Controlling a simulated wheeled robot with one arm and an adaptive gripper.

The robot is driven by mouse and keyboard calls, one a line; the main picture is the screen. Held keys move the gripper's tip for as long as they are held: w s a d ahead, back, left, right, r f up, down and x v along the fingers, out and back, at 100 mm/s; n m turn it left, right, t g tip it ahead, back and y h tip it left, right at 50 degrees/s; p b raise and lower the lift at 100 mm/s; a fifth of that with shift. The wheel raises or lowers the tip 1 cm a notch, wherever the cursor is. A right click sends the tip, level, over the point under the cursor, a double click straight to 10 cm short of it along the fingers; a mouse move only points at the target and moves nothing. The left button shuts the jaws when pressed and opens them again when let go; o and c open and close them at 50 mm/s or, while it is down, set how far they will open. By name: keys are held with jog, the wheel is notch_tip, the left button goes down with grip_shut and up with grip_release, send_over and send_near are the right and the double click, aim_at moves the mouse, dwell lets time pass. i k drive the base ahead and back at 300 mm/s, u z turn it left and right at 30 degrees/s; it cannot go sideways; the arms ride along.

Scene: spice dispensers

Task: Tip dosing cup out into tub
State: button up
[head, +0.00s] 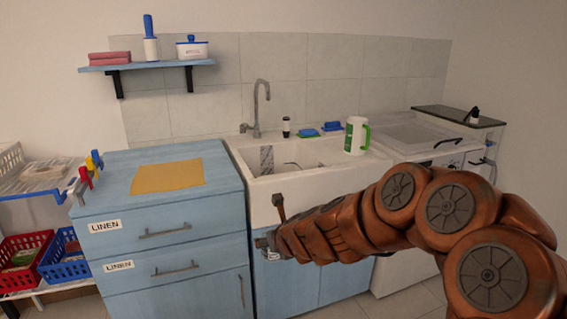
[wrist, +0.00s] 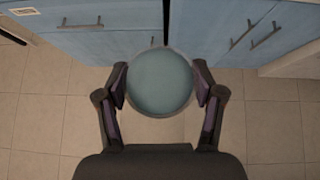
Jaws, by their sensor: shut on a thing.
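My gripper (wrist: 160,88) is shut on a round, blue-grey dosing cup (wrist: 160,82), seen from above with a thin pale rim in the wrist view. One finger is on each side of it. In the head view my gripper (head: 266,244) is in front of the blue cabinet below the sink, and the cup is small and mostly hidden there. I cannot tell from this whether it is full. A white tub with a blue lid (head: 192,49) stands on the wall shelf, well away from my gripper; I cannot tell if it is the task's tub.
A blue linen cabinet (head: 140,210) with a yellow cloth (head: 168,177) stands to the left. Tiled floor (wrist: 60,110) lies below.

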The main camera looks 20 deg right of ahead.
aim_at(324, 172)
jog(key=k, duration=0.8)
jog(key=u, duration=0.7)
jog(key=i, duration=1.6)
jog(key=z, duration=0.75)
